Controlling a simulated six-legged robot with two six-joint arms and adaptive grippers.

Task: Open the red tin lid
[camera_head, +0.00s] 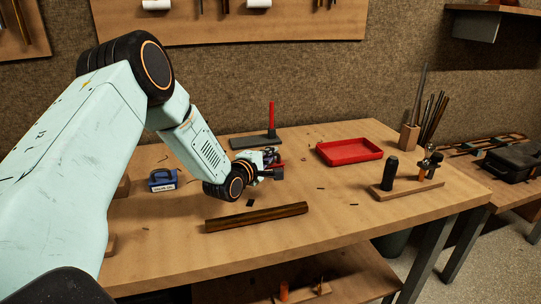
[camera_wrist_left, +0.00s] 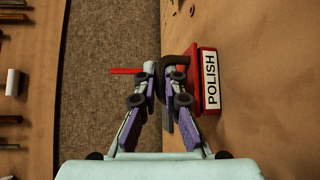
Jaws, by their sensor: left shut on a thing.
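The red tin (camera_wrist_left: 208,50) shows in the wrist view with a white "POLISH" label on its side. Its red lid (camera_wrist_left: 188,76) carries a dark curved handle (camera_wrist_left: 178,61). My left gripper (camera_wrist_left: 161,72) is shut on this handle, with its purple-grey fingers on either side. In the head view my left gripper (camera_head: 269,157) is at the tin, which is mostly hidden behind it, with only bits of red showing. I cannot tell whether the lid is apart from the tin body. My right gripper is not in view.
A blue tin (camera_head: 162,181) stands left of my arm. A dark block with a red rod (camera_head: 271,115) stands behind the gripper. A red tray (camera_head: 349,151) lies to the right. A wooden strip (camera_head: 256,217) lies in front. A tool holder (camera_head: 407,189) stands at right.

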